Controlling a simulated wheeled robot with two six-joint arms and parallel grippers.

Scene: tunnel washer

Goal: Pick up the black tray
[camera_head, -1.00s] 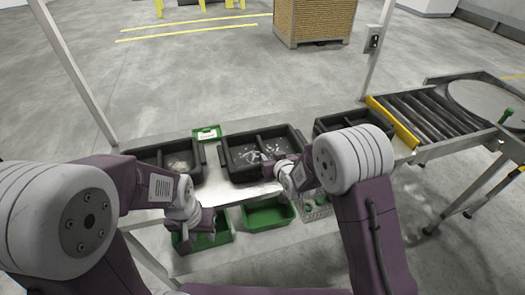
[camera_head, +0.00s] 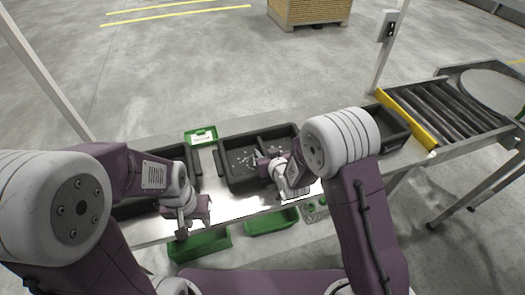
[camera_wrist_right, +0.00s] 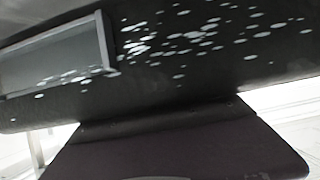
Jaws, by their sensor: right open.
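A black tray (camera_head: 228,172) with a divider stands on the metal table, with small pale bits inside. Two more black trays stand to its left (camera_head: 130,207) and right (camera_head: 398,117). My right gripper (camera_head: 266,168) is open, over the right part of the middle tray. No grip on the tray shows, and whether a finger touches it is unclear. The right wrist view shows a dark tray surface (camera_wrist_right: 200,75) with pale specks close up. My left gripper (camera_head: 182,226) is at the table's front edge, left of the middle tray; its finger gap is not clear.
A small green box (camera_head: 201,136) with a label sits behind the trays. Green bins (camera_head: 200,246) are on a lower shelf. A roller conveyor (camera_head: 440,112) with a yellow edge adjoins the table at right. Posts (camera_head: 388,55) rise at the table's back corners.

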